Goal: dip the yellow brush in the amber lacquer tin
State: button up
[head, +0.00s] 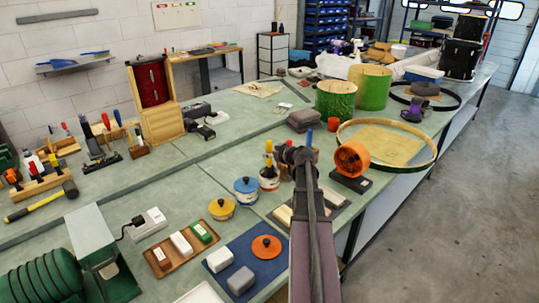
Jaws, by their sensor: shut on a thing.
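My gripper (280,154) is at the middle of the head view, its fingers partly hidden by my arm. It is shut on the yellow brush (268,147), which is upright just left of it. The brush's lower end is over or in the mouth of a pale tin with orange and dark markings (269,182), which I take for the amber lacquer tin. I cannot tell whether the bristles are in the lacquer. An orange lid (266,247) lies on a blue mat (247,258) nearer me.
A blue tin (246,194) and a yellow tin (222,209), both lidded, stand left of the open tin. A blue handle (309,137) rises behind my gripper. An orange round device (352,160) and a large hoop (428,158) are to the right. Bench behind the tins is clear.

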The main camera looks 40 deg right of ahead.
aim_at(271, 142)
jog(key=shift+f+b, duration=0.85)
jog(key=shift+f, duration=0.2)
jog(key=shift+r, duration=0.2)
dwell(0.5)
jog(key=shift+r+p, duration=3.6)
jog(key=shift+p, duration=0.2)
jog(key=shift+s+f, duration=0.1)
jog(key=shift+s, duration=0.05)
